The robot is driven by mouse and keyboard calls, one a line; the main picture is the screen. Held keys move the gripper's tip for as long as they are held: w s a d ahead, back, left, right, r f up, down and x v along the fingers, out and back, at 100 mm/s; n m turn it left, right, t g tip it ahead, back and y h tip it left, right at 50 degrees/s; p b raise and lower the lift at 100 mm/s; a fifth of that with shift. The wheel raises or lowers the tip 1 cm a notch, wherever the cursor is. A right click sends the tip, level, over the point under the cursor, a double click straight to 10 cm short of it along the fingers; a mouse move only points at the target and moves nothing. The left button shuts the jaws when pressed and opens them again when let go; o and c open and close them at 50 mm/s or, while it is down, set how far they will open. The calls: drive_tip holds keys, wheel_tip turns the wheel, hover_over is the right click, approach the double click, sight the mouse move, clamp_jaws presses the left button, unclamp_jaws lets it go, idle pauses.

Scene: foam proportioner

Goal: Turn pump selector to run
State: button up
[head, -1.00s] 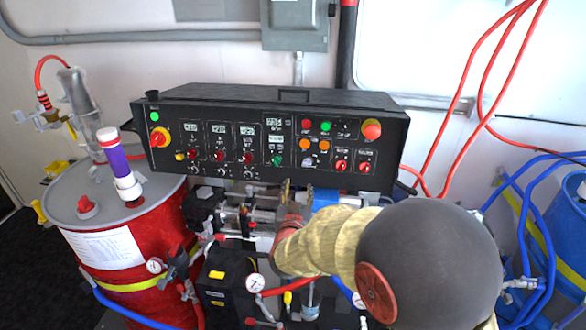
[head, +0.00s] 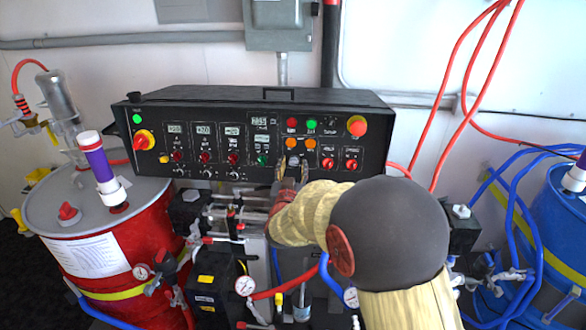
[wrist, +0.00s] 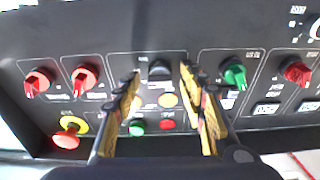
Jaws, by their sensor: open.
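The black control panel (head: 215,120) carries several knobs and lit buttons. My gripper (head: 291,171) is open at the lower part of the panel, below the orange buttons, and hides this knob in the head view. In the wrist view my gripper (wrist: 161,80) has a finger on each side of the knob, with visible gaps.
A red and yellow stop button (head: 357,125) is at the panel's upper right and a red and yellow rotary switch (head: 144,140) at its left. A red drum (head: 115,250) stands left, a blue drum (head: 565,225) right. Pipes and gauges crowd below the panel.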

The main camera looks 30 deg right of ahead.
drive_tip(key=c, duration=0.3)
clamp_jaws()
idle(0.3)
